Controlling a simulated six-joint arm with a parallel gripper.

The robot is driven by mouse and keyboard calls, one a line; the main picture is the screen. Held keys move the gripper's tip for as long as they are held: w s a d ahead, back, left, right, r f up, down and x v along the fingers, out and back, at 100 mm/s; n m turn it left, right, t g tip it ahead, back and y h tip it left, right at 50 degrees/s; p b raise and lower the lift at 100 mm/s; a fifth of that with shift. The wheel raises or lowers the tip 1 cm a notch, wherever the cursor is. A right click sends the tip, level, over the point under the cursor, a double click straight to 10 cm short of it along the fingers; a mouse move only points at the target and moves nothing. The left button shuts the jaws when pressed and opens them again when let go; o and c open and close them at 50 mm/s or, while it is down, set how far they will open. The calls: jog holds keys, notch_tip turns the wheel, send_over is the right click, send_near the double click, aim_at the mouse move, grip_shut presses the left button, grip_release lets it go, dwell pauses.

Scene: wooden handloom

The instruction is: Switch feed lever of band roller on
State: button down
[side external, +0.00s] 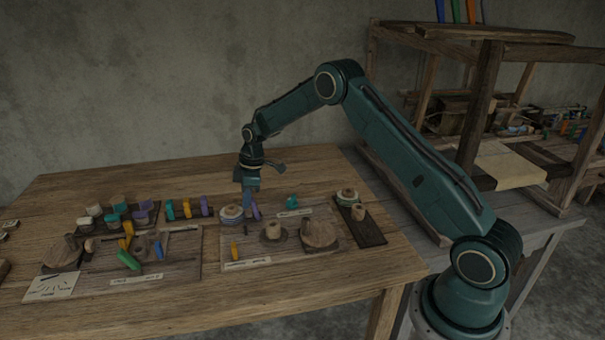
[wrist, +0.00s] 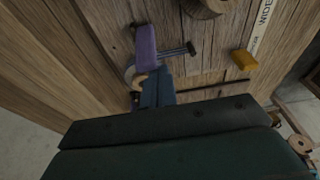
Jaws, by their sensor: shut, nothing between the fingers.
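My gripper (side external: 250,197) points down over the workbench, its blue-grey fingers shut and empty. It also shows in the wrist view (wrist: 156,84). A purple lever-like piece (wrist: 146,45) is just beyond the fingertips there; I cannot tell whether they touch. In the side view the purple piece (side external: 257,212) stands beside a pale banded roller (side external: 232,213), just below the gripper. A dark rod with a knobbed end (wrist: 180,50) runs right from near the fingertips. Which part is the feed lever, and its on or off position, I cannot tell. The fingers partly hide a pale round part (wrist: 136,78).
A yellow piece (wrist: 245,60) sits right of the rod beside a printed label strip (wrist: 262,25). Wooden discs (side external: 320,233) and a dark tray with a spool (side external: 360,217) stand right of the gripper. Coloured pieces (side external: 187,208) stand left. The table's back left is clear.

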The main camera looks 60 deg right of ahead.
jog(key=shift+s+d+r+t+y, duration=0.15)
jog(key=shift+s+d+t+y, duration=0.8)
jog(key=shift+t+y, duration=0.15)
jog(key=shift+s+d+t+y, duration=0.35)
jog(key=shift+t+y, duration=0.25)
jog(key=shift+r, duration=0.1)
jog(key=shift+r, duration=0.7)
jog(key=shift+a, duration=0.1)
